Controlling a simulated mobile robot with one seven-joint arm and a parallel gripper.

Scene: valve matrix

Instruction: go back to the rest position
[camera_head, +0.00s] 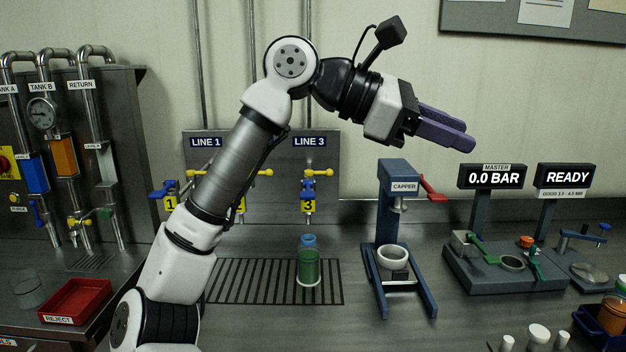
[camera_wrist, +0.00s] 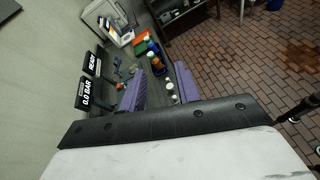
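My gripper (camera_head: 463,130) is raised above the bench, up and to the right of the blue capper stand (camera_head: 397,215), with its purple fingers pointing right and slightly down. In the wrist view the two fingers of my gripper (camera_wrist: 161,80) stand apart with a gap between them, and nothing is held. My arm is bent and rises from the lower left of the head view. A bottle with green contents (camera_head: 309,268) stands upright on the slotted drain under Line 3, well away from my gripper.
A master gauge reading 0.0 BAR (camera_head: 494,177) and a READY display (camera_head: 568,177) stand at the right. A red reject tray (camera_head: 76,300) lies at the left. A blue crate (camera_head: 590,330) is at the right edge. Free air surrounds my gripper.

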